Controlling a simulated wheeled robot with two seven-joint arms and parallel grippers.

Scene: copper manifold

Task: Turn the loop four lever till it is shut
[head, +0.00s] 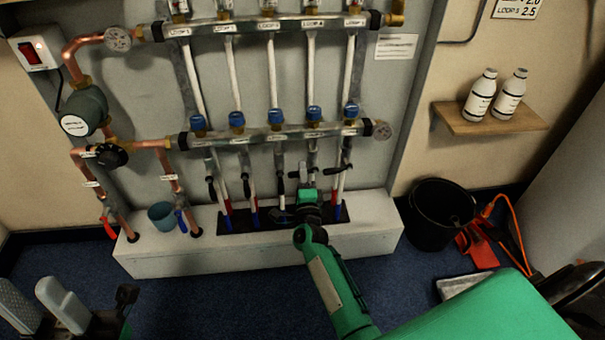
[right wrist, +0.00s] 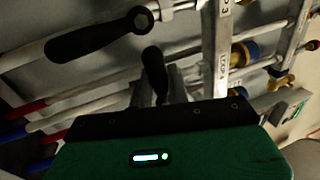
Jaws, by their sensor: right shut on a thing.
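The copper and steel manifold has a lower bar (head: 257,135) with several valves and black levers below it. My right gripper (head: 304,172) is at the loop four valve, below the bar. In the right wrist view, its fingers (right wrist: 157,92) are shut on a black lever handle (right wrist: 154,72), which I take for the loop four lever. The fingers hide its lower part, and its exact angle is hard to tell. A neighbouring black lever (right wrist: 98,38) lies slanted beside it. My left gripper (head: 42,302) is open and empty at the bottom left, far from the manifold.
A white plinth (head: 370,235) runs under the pipes. A blue-grey cup (head: 161,217) stands on it, left. A black bucket (head: 436,232) and a red dustpan (head: 477,247) are on the floor at right. A wooden shelf (head: 460,121) holds two bottles. Neighbouring pipes and levers are close.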

